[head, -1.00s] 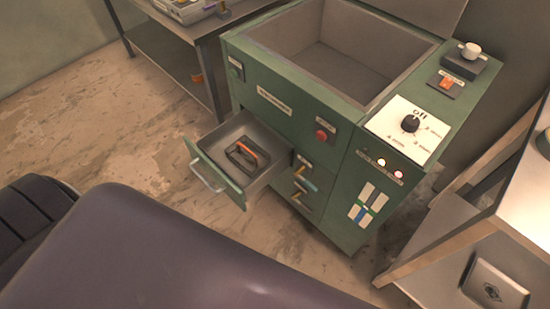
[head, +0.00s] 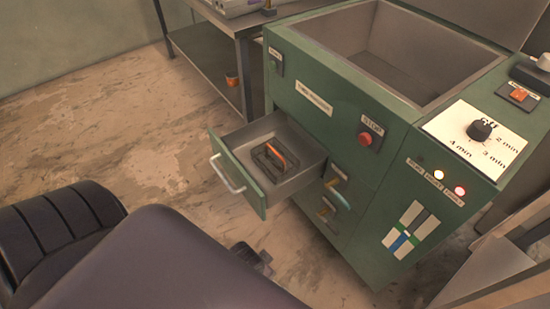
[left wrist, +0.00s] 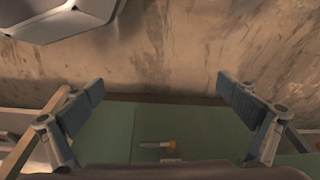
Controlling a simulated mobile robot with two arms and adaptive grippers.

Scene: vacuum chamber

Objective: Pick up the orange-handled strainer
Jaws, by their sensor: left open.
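The orange-handled strainer (head: 268,163) lies in the open drawer (head: 307,170) of the green machine in the head view. It is dark, with an orange bar on top. My left gripper (left wrist: 160,92) is open and empty in the left wrist view, its two fingers wide apart. Green panels lie below and between the fingers, with bare floor beyond. The strainer is not clearly visible in that view. My right gripper is not in view.
The green machine (head: 300,130) has a red stop button (head: 366,139), a dial (head: 481,130) and lit lamps. A metal table (head: 225,45) stands behind. The floor left of the drawer is clear.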

